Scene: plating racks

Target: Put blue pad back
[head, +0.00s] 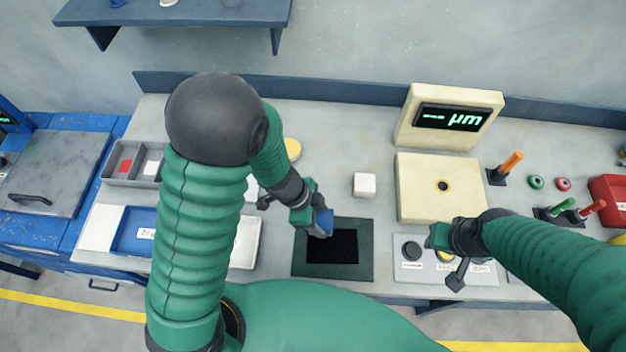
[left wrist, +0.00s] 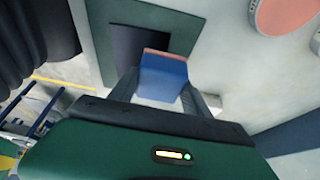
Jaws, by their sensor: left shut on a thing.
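My left gripper (head: 314,215) is shut on the blue pad (head: 323,222), a small blue block. It holds the pad above the upper left part of a dark green mat (head: 366,262) with a black centre. In the left wrist view the blue pad (left wrist: 163,76) sits between my two fingers and shows a reddish-brown far edge. The dark mat (left wrist: 101,12) lies beyond it in that view. A blue tray (head: 124,243) with a white label is at the left, partly behind my left arm. My right gripper (head: 450,255) is over a button panel; its jaw opening is unclear.
A cream gauge (head: 410,180) with a lit display stands right of centre. A white block (head: 364,185) lies near it. A grey divided tray (head: 119,182) and a white tray (head: 246,256) are at the left. Coloured-handled tools (head: 511,162) stand at the right.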

